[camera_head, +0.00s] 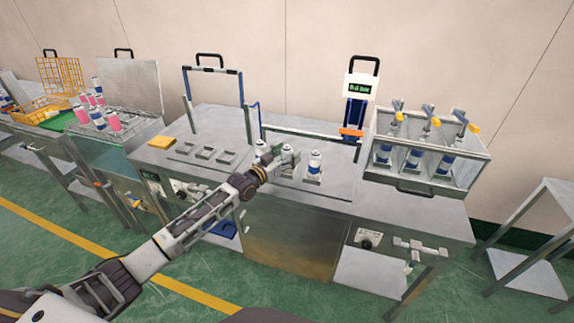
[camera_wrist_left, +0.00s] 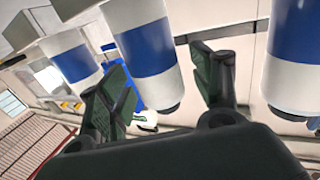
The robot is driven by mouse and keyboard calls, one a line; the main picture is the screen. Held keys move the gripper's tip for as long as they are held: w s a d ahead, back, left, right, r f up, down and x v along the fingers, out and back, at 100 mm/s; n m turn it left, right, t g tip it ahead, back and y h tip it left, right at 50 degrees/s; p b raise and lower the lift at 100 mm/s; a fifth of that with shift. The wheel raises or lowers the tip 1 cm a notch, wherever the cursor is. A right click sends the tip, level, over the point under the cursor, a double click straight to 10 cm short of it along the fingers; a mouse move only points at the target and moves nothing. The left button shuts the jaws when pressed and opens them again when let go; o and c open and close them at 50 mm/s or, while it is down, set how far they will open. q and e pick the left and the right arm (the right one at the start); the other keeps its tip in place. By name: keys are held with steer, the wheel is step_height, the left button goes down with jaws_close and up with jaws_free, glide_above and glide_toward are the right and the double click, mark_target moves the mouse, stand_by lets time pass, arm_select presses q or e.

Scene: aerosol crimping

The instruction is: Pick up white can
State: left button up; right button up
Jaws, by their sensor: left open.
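Several white cans with a blue band stand on the middle of the steel bench. In the head view, one (camera_head: 314,166) stands in a holder just right of my left gripper (camera_head: 281,163), and another (camera_head: 262,149) is just behind it. My gripper partly hides a can between these two. In the left wrist view, the gripper (camera_wrist_left: 162,82) is open, its green-padded fingers apart. A white and blue can (camera_wrist_left: 140,45) shows between and beyond the fingers. Others show to the left (camera_wrist_left: 70,58) and right (camera_wrist_left: 297,55). I cannot tell whether a finger touches a can. My right gripper is not in view.
A clear-fronted case (camera_head: 425,181) with several cans stands at the right. A scale-like device (camera_head: 357,100) with a display stands behind. A rack of pink and white cans (camera_head: 105,122) stands further left.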

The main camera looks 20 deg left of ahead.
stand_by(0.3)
arm_select(q)
jaws_close()
stand_by(0.3)
steer(key=shift+r, duration=0.1)
steer(key=shift+r, duration=4.95)
